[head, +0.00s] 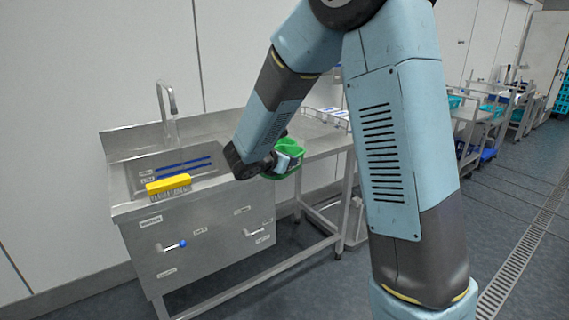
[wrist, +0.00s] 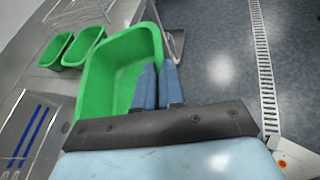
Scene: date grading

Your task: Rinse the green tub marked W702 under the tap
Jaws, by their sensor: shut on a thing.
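A green tub (head: 292,145) hangs from my gripper (head: 283,163) to the right of the sink, at about the height of the steel counter. In the wrist view the same tub (wrist: 118,60) is open-topped and looks empty. My gripper (wrist: 160,80) is shut on its wall, with one blue finger on each side. No W702 mark can be read on it. The tap (head: 171,98) is a tall bent spout at the back of the sink (head: 206,178), apart from the tub and to its left. Whether water runs cannot be told.
A yellow brush (head: 169,184) lies on the sink's front edge. A blue-tipped lever (head: 182,244) and another lever (head: 262,232) stick out of the front panel. Two smaller green tubs, one nearer (wrist: 84,46) and one farther (wrist: 55,50), stand on the steel counter.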

